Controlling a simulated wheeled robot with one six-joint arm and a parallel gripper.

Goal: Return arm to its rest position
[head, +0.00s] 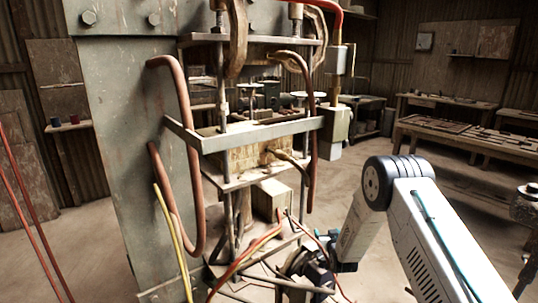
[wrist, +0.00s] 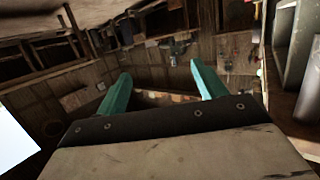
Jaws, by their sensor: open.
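My gripper (wrist: 160,69) shows in the wrist view as two teal fingers, spread wide apart with nothing between them. Beyond the fingers are blurred wooden walls and shelving, seen tilted. In the head view my white and grey arm (head: 440,245) rises from the lower right to a dark round elbow joint, then bends down to the left. Its wrist end (head: 310,272) is low in front of the press (head: 255,145), among cables. The fingers cannot be made out clearly there, and I cannot tell whether they touch anything.
The press has a large grey side plate (head: 125,150), and brown hoses hang on its frame. Red and yellow cables (head: 248,262) run near my wrist. Workbenches (head: 470,143) stand at the back right. Open floor (head: 465,192) lies between them and my arm.

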